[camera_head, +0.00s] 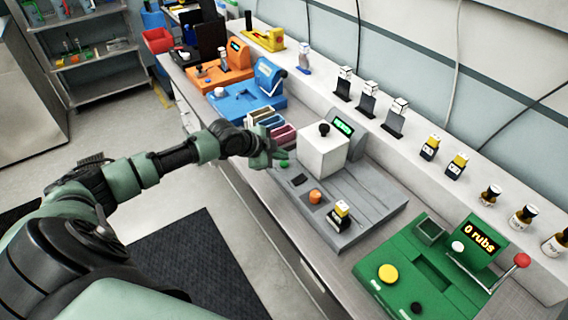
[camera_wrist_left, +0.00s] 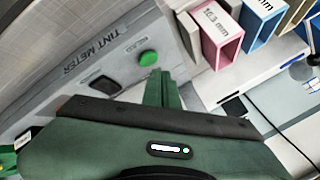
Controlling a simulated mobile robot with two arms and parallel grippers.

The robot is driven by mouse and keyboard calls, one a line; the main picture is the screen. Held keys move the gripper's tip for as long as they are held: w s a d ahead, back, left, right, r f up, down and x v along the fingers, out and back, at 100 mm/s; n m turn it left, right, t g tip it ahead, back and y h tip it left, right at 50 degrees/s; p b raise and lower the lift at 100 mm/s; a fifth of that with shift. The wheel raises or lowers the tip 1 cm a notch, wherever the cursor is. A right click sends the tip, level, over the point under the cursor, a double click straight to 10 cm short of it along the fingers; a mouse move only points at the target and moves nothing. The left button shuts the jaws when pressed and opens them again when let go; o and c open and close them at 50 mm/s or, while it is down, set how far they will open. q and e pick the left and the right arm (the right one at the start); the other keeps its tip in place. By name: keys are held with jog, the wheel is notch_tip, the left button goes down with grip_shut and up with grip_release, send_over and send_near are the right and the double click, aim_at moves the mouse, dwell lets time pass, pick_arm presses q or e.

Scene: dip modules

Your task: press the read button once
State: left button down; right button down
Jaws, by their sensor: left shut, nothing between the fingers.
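The grey tint meter (camera_head: 365,215) stands on the bench, with a white block (camera_head: 322,158) and a small lit green display (camera_head: 343,125). A round green button (camera_head: 284,163) sits at its near left end; it also shows in the left wrist view (camera_wrist_left: 148,58), near the "TINT METER" lettering. My left gripper (camera_head: 274,155) is shut and empty, right by this button. In the left wrist view its fingertips (camera_wrist_left: 161,76) end just short of the button's picture; I cannot tell whether they touch. My right gripper is not in view.
Labelled coloured boxes (camera_wrist_left: 216,38) stand close to my left gripper.

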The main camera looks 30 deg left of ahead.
aim_at(281, 165)
pick_arm(q)
jog(key=shift+f, duration=0.1)
dwell(0.4)
jog(key=shift+f, duration=0.3)
jog(key=shift+f+b, duration=0.4)
jog(key=shift+f, duration=0.05)
dwell(0.6)
jog(key=shift+r, duration=0.1)
jog(key=shift+r+p, duration=0.75)
notch_tip(281, 165, up, 5)
jog(key=p, duration=0.4)
dwell(0.5)
